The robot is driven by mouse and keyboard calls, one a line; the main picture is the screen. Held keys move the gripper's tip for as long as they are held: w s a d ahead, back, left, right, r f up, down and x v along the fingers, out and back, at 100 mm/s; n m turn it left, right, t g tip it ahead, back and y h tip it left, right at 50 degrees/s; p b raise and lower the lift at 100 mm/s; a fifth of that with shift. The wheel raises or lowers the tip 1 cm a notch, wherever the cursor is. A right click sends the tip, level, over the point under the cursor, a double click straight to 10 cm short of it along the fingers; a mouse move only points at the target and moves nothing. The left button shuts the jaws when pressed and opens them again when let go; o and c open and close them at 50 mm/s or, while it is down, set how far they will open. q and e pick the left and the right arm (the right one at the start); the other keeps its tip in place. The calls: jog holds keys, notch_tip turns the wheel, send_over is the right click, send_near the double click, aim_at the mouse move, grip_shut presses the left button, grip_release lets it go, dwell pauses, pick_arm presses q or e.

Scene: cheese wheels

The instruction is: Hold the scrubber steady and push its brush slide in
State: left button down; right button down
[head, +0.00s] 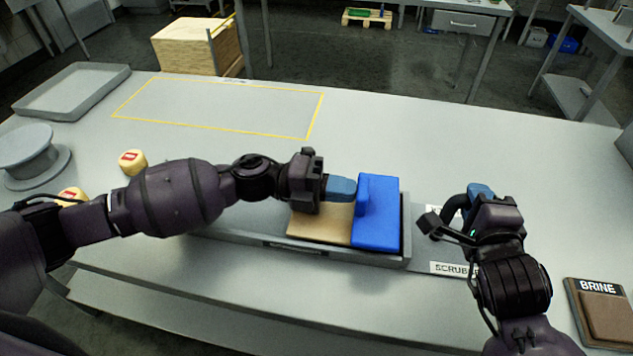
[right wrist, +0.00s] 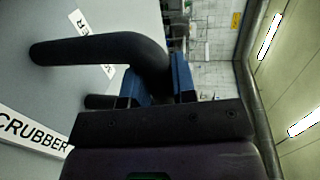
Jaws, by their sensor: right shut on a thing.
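The scrubber is a long grey tray-like body (head: 407,235) with a tan board (head: 325,228) in it. A bright blue slide (head: 378,235) with an upright tab lies at its right end. My left gripper (head: 343,190) is over the tan board, its blue fingertips at the left side of the tab, seemingly touching it. Whether its fingers are shut cannot be made out. My right gripper (head: 480,190) is shut on a dark curved handle (head: 453,213) right of the body. The handle (right wrist: 100,48) also shows between its fingers (right wrist: 160,85) in the right wrist view.
A SCRUBBER label (head: 452,268) lies by the handle. A brown BRINE block (head: 603,315) is at right. Yellow cheese wheels (head: 132,162), a round grey stand (head: 35,155) and a tray (head: 72,90) are at left. A yellow-outlined area (head: 220,107) behind is empty.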

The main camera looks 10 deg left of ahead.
pick_arm(q)
jog(key=shift+d, duration=0.45)
pick_arm(e)
jog(key=shift+a, duration=0.1)
pick_arm(q)
jog(key=shift+a, duration=0.15)
jog(key=a, duration=1.4)
jog(key=shift+s, duration=0.2)
pick_arm(e)
jog(key=shift+f, duration=0.1)
jog(key=shift+c, duration=1.4)
grip_release()
